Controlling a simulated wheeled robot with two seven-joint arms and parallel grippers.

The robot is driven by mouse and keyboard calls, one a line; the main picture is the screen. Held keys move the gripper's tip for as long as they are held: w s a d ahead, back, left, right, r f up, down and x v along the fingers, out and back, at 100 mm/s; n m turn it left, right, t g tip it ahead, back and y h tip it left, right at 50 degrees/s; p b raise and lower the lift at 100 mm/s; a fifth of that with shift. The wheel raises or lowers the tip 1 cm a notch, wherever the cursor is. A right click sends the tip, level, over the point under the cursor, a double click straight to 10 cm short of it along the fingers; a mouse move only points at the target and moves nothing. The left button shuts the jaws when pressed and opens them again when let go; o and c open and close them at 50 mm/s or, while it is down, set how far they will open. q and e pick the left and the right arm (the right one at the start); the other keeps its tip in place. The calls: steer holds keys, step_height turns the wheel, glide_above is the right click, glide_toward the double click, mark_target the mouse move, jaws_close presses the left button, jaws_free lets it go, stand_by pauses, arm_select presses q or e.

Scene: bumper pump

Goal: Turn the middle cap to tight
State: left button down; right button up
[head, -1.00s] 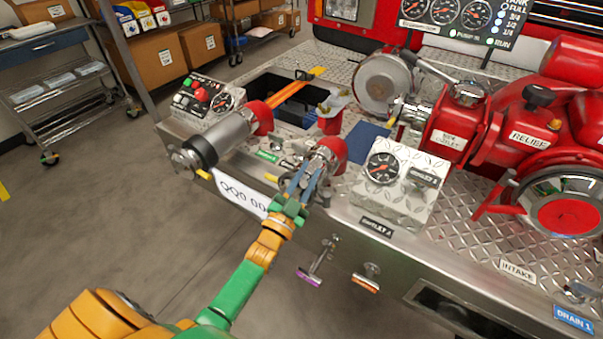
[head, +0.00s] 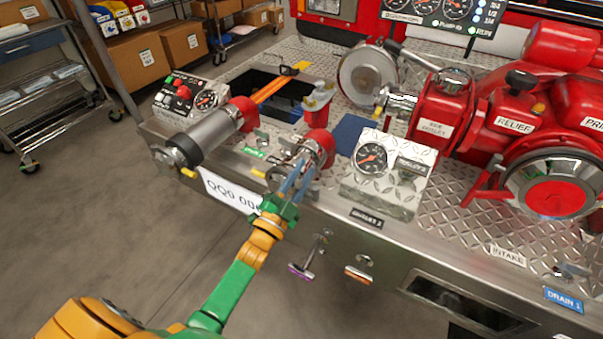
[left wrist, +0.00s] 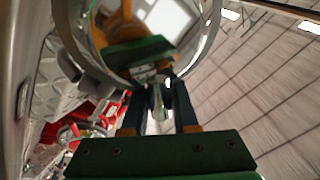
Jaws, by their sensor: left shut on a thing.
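The middle cap (head: 305,152) is a chrome cap on a short red outlet at the panel's front edge. My left gripper (head: 293,176) reaches up to it from the front, its blue fingers covering part of the cap in the head view. In the left wrist view the round, mirror-like cap (left wrist: 105,42) fills the top. The gripper (left wrist: 158,104) is shut on a small metal lug standing out from the cap's rim. How tight the cap sits cannot be told. My right gripper is in neither view.
A grey pipe with a black end (head: 205,138) lies left of the cap. A gauge box (head: 390,172) stands close on its right. Pull handles (head: 312,257) stick out below the front edge. Open floor lies at the lower left.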

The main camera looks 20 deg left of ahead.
mark_target(293, 190)
arm_select(q)
steer(key=shift+f, duration=0.1)
steer(key=c, duration=1)
jaws_free()
steer(key=v, duration=0.6)
steer(key=shift+s+f+b, duration=0.1)
steer(key=shift+s+b, duration=0.1)
steer(key=shift+b, duration=0.2)
steer(key=shift+s, duration=0.4)
